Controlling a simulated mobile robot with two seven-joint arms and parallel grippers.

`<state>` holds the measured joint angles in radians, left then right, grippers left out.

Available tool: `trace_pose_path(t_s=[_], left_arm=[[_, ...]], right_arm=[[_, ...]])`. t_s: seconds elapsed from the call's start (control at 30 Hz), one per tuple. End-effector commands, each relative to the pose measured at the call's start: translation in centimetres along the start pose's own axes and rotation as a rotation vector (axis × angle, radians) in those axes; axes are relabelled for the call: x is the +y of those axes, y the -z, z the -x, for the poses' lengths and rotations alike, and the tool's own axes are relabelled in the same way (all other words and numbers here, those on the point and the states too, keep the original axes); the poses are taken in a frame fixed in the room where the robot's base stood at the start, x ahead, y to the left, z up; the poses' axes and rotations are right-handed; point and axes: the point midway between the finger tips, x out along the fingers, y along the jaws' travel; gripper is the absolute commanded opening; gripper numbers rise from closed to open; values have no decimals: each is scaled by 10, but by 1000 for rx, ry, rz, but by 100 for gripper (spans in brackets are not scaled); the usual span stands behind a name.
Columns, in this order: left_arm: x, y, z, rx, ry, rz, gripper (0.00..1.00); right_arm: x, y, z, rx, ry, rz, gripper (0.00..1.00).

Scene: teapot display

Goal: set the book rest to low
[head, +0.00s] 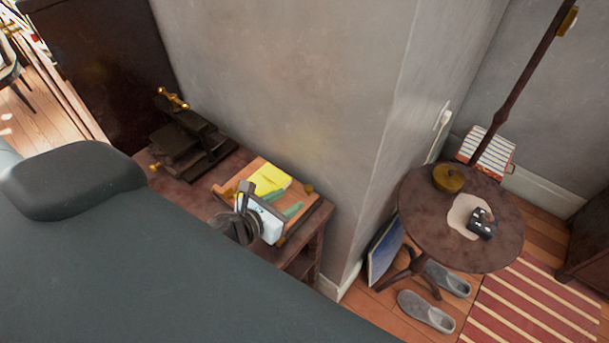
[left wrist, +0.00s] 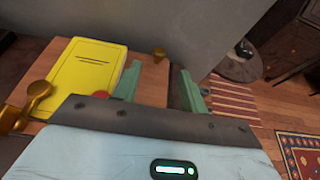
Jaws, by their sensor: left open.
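The book rest (head: 297,192) is an orange-brown wooden panel on a small dark table, with a yellow book (head: 268,179) lying on it. A brass knob (head: 308,188) shows at its right end. In the left wrist view the wooden panel (left wrist: 153,88) carries the yellow book (left wrist: 85,75), with a brass knob (left wrist: 158,53) at the far edge and a larger brass piece (left wrist: 36,95) at the left. My left gripper (head: 283,203) is open over the front right part of the rest. Its green fingers (left wrist: 161,88) stand apart with nothing between them. The panel's tilt is hard to tell.
The small table (head: 312,238) stands against a grey wall. A dark stand with a brass piece (head: 172,97) is at its far left. A round table (head: 415,205) with a brass pot (head: 449,178) is at the right, with grey slippers (head: 427,312) below.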

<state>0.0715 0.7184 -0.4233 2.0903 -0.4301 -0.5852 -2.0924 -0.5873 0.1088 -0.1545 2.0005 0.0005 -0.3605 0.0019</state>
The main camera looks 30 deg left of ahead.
Motion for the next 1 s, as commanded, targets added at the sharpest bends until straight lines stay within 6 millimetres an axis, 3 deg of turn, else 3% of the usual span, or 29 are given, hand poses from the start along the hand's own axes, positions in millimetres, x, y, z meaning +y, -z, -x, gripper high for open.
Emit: trace_pose_path(t_s=[0.37,0.8,1.0], left_arm=[[0,0,-8,0,-1,-2,42],[0,0,-67,-1,-1,-2,42],[0,0,-78,-1,0,-2,42]], right_arm=[[-2,-22,5,-45,2,-6,36],[0,-20,3,-38,2,0,36],[0,-16,2,-29,1,1,36]])
